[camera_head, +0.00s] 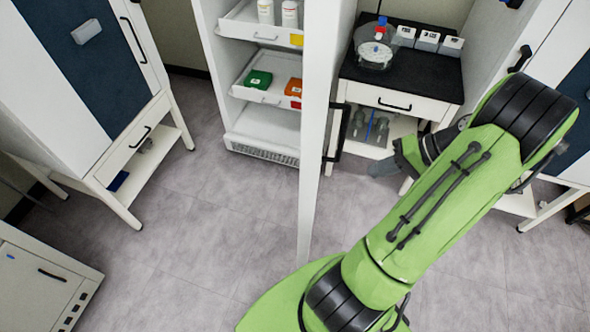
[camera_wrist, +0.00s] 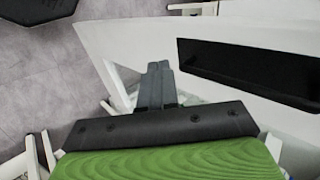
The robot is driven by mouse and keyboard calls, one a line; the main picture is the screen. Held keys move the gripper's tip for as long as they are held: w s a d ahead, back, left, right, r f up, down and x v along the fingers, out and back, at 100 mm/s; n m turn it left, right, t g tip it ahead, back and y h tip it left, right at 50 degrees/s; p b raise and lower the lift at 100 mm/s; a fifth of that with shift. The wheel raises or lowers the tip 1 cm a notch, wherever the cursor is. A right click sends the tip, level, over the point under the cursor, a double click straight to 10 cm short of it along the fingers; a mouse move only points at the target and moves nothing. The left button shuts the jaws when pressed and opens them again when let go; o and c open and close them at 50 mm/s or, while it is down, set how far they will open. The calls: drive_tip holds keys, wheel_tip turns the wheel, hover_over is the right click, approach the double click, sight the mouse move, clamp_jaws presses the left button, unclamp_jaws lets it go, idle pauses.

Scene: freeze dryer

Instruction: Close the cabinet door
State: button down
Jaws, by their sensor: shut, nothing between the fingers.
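The white cabinet (camera_head: 263,121) stands open at the top middle of the head view, with its shelves showing. Its door (camera_head: 312,130) stands swung out toward me, seen nearly edge-on, with a dark handle (camera_head: 337,132) on its right side. My gripper (camera_head: 382,168) is to the right of the door, with floor visible between them in the picture. In the wrist view my gripper (camera_wrist: 158,86) has its fingers together and empty. A white panel (camera_wrist: 120,42) with a long dark strip (camera_wrist: 245,72) lies ahead and right of the fingers; I cannot tell whether they touch it.
A bench with a black top (camera_head: 410,72) stands behind my gripper, carrying a glass vessel (camera_head: 375,50) and small boxes. A white and blue cabinet (camera_head: 85,80) is at the left, and a low unit (camera_head: 40,285) at the lower left. Grey floor (camera_head: 200,230) is clear left of the door.

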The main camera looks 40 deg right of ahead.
drive_tip(key=a+r+b+x, duration=0.1)
drive_tip(key=x, duration=0.5)
drive_tip(key=r+b+x, duration=0.1)
drive_tip(key=b+x, duration=0.1)
drive_tip(key=x, duration=0.4)
drive_tip(key=shift+w+a+f, duration=0.2)
drive_tip(key=shift+w+a, duration=0.25)
drive_tip(key=shift+w, duration=0.05)
